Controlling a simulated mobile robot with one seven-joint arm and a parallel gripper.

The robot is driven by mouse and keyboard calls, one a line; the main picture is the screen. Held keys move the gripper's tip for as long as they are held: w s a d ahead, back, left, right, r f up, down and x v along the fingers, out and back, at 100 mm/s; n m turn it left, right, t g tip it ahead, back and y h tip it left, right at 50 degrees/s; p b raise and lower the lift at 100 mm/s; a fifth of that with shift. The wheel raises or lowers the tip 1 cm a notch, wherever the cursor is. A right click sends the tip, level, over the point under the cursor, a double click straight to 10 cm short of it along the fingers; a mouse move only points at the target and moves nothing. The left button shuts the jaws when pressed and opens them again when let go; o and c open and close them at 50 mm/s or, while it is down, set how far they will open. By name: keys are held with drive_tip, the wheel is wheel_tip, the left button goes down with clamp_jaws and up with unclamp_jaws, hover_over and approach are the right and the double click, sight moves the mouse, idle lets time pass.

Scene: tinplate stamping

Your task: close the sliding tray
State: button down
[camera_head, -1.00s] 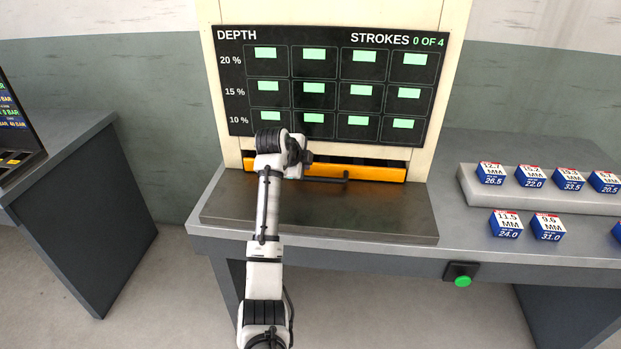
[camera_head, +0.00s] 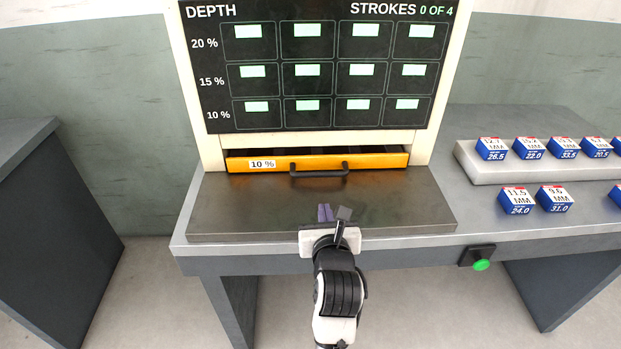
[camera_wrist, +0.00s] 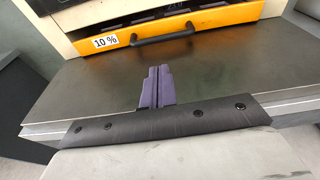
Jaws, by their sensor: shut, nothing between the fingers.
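The sliding tray (camera_head: 380,161) is an orange-fronted drawer at the foot of the cream press cabinet, with a "10 %" label and a black bar handle (camera_head: 318,171). A dark gap with dividers shows above its front, so it stands slightly out. In the wrist view the tray front (camera_wrist: 225,16) and handle (camera_wrist: 163,38) lie ahead of the fingers. My gripper (camera_head: 333,213) is over the front part of the dark metal plate, apart from the handle. Its purple fingers (camera_wrist: 156,88) are together and hold nothing.
The dark plate (camera_head: 230,207) between my gripper and the tray is clear. Blue-and-white blocks (camera_head: 520,201) stand to the right, several on a raised grey ledge (camera_head: 480,169). A green button (camera_head: 481,265) is on the bench's front edge. Another bench (camera_head: 30,130) stands at left.

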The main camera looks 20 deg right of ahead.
sight(320, 176)
drive_tip(key=shift+b, duration=0.4)
drive_tip(key=b+x, duration=0.2)
drive_tip(key=b, duration=0.2)
drive_tip(key=shift+d+f, duration=0.1)
drive_tip(key=shift+f, duration=0.15)
drive_tip(key=b+x, duration=0.1)
drive_tip(key=x, duration=0.4)
drive_tip(key=b+x, duration=0.1)
drive_tip(key=x, duration=0.5)
drive_tip(key=shift+w+r, duration=0.15)
drive_tip(key=shift+r, duration=0.05)
drive_tip(key=shift+w, duration=0.15)
drive_tip(key=shift+d, duration=0.1)
